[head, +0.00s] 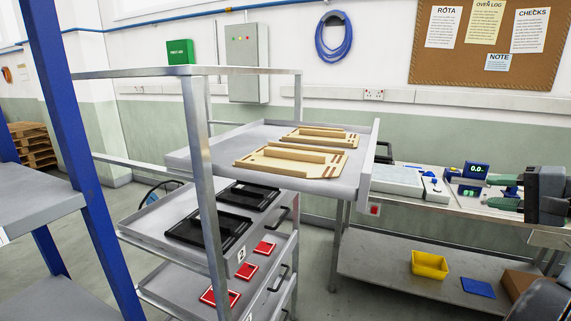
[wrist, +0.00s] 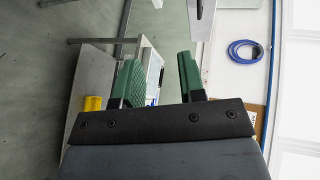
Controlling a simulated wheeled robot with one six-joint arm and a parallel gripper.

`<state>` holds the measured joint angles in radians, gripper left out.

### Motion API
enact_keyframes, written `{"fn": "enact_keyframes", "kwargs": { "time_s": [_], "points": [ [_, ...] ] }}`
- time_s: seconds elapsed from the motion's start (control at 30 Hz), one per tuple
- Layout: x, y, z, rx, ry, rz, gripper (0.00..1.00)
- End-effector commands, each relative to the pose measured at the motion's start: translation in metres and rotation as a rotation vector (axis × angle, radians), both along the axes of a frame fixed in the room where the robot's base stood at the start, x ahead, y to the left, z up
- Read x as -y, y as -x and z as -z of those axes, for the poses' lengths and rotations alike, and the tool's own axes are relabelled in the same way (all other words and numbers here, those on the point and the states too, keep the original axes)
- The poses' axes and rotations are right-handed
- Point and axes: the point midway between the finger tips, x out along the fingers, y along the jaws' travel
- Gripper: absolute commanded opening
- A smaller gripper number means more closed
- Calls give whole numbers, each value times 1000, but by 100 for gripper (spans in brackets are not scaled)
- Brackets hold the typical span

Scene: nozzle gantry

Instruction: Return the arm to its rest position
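My gripper (head: 492,192) is at the right edge of the head view, above the right part of the metal bench (head: 405,205). Its two green fingers are apart, with nothing seen held between them. In the wrist view my gripper (wrist: 160,60) shows the same clear gap between the green pads. The arm behind the gripper is mostly cut off by the head view's right edge.
A metal rack's pulled-out top shelf (head: 215,148) carries wooden boards (head: 290,165). Lower trays hold black trays (head: 208,226) and red pieces (head: 220,297). A blue-framed shelf (head: 85,130) stands left. A yellow bin (head: 429,265) sits on the bench's lower shelf.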

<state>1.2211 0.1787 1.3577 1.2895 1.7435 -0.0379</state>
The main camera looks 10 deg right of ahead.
Motion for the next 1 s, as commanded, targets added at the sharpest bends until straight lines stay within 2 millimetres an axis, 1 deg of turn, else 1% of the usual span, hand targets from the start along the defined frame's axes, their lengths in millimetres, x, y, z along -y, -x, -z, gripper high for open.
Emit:
{"fn": "enact_keyframes", "kwargs": {
  "time_s": [0.13,0.23,0.33,0.43,0.47,0.5,0.57,0.6,0.67,0.7,0.8,0.83,0.9,1.0],
  "points": [
    [10,1,33,-105,3,80,37],
    [9,-1,64,-208,24,128,37],
    [-4,-4,97,-325,70,149,37],
    [-28,-7,133,-448,149,141,37],
    [-37,-7,144,-487,180,131,37],
    [-52,-8,159,-537,234,112,37],
    [-79,-6,183,-611,336,65,37],
    [-101,-3,199,-655,426,18,37],
    [-133,3,222,-702,575,-65,37],
    [-154,9,234,-714,675,-127,37],
    [-200,24,258,-699,905,-285,37],
    [-212,28,263,-685,961,-332,37],
    [-237,37,273,-641,1073,-430,37],
    [-267,49,279,-576,1171,-547,37]
  ]
}}
